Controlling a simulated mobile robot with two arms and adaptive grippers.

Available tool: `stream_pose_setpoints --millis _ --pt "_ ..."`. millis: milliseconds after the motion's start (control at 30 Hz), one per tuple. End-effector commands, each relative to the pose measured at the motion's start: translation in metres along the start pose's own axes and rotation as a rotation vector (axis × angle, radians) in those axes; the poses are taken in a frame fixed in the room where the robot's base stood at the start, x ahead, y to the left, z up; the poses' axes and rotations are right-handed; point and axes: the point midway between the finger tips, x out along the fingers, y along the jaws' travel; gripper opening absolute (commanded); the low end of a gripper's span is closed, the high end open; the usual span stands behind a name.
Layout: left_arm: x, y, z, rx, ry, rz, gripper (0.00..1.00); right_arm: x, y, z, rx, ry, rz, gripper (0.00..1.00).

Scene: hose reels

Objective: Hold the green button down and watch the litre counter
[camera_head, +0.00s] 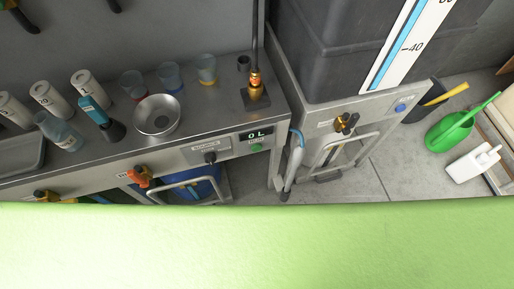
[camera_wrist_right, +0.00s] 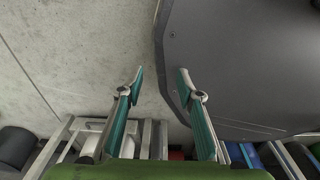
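The litre counter (camera_head: 256,134) is a small dark display on the front of the steel bench, and it reads 0 L. A small green patch (camera_head: 258,146) sits just below it; it looks like the green button, but its detail is too small to make out. No gripper is near the counter or the button in the head view. My right gripper (camera_wrist_right: 160,80) shows only in the right wrist view, with its two fingers spread apart and nothing between them. My left gripper is not in view.
A dark tank (camera_head: 335,50) with a level scale stands to the right. A green watering can (camera_head: 450,132) and white canister (camera_head: 474,163) are on the floor.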

Motion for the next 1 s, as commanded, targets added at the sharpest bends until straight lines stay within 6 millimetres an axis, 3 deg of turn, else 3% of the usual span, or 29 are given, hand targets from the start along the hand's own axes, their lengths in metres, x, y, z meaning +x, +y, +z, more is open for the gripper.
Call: stream_pose_setpoints --millis 267,400,433,1000 --pt "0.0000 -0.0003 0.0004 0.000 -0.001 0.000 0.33 0.0000 0.0000 0.0006 0.000 -0.001 0.000 0.33" --pt "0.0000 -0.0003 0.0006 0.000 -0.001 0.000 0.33 0.0000 0.0000 0.0007 0.000 -0.001 0.000 0.02" --pt "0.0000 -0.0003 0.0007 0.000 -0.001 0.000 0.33 0.0000 0.0000 0.0008 0.000 -0.001 0.000 0.00" --pt "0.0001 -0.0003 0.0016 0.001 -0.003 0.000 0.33 0.0000 0.0000 0.0011 0.001 -0.002 0.000 0.00"
